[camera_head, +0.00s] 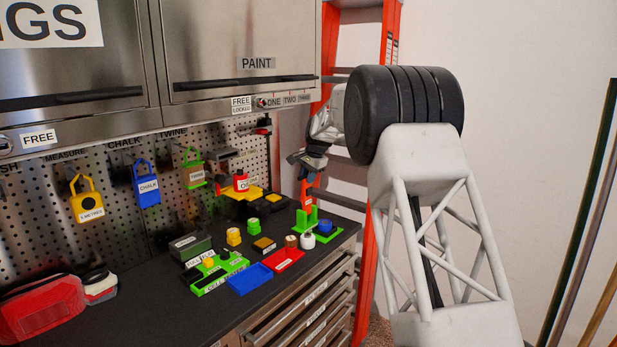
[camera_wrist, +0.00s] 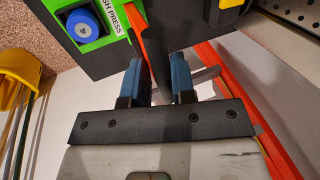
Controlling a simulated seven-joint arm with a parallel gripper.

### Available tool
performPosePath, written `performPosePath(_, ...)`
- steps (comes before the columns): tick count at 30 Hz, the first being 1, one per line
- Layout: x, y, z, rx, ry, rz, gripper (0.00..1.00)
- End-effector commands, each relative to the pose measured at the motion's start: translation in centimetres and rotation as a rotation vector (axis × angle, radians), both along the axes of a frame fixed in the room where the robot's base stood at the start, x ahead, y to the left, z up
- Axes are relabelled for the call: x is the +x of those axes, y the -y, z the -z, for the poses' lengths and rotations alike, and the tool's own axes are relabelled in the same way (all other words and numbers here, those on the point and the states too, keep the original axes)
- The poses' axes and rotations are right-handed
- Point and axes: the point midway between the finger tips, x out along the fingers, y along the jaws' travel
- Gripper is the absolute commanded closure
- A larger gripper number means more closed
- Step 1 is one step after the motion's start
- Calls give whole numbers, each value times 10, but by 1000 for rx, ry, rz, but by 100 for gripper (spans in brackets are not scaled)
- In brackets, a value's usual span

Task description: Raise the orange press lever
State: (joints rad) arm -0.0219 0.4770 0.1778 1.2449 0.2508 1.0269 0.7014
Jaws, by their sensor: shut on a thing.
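The green press (camera_head: 301,229) stands at the right end of the dark bench top, with a blue round piece (camera_head: 325,227) on its base. Its orange lever (camera_head: 306,192) stands upright above it. My gripper (camera_head: 308,163) is at the lever's upper part. In the wrist view, the lever (camera_wrist: 137,30) runs down from beside the green press label plate (camera_wrist: 95,30) towards my two blue fingers (camera_wrist: 158,78). The fingers are shut on the lever; its end between them is dark and partly hidden. The blue piece (camera_wrist: 84,28) shows at upper left.
An orange ladder (camera_head: 388,40) stands right behind my arm; its rail (camera_wrist: 235,95) also passes close right of my gripper. A perforated tool wall (camera_head: 225,150) backs the bench. A red tray (camera_head: 285,261), blue tray (camera_head: 250,279) and several small blocks lie left of the press.

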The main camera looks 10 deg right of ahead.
Motion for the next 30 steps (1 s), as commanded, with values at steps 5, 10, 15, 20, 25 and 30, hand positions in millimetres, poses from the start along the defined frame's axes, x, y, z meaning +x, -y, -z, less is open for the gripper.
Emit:
performPosePath(5,2,-5,6,2,-1,-3,64)
performPosePath(10,1,-4,4,2,0,-3,59)
performPosePath(15,1,-3,3,1,0,-1,59)
performPosePath(20,1,-2,2,1,0,-1,59)
performPosePath(25,0,-1,-1,1,2,-1,59)
performPosePath(30,-2,1,-12,1,2,-1,59)
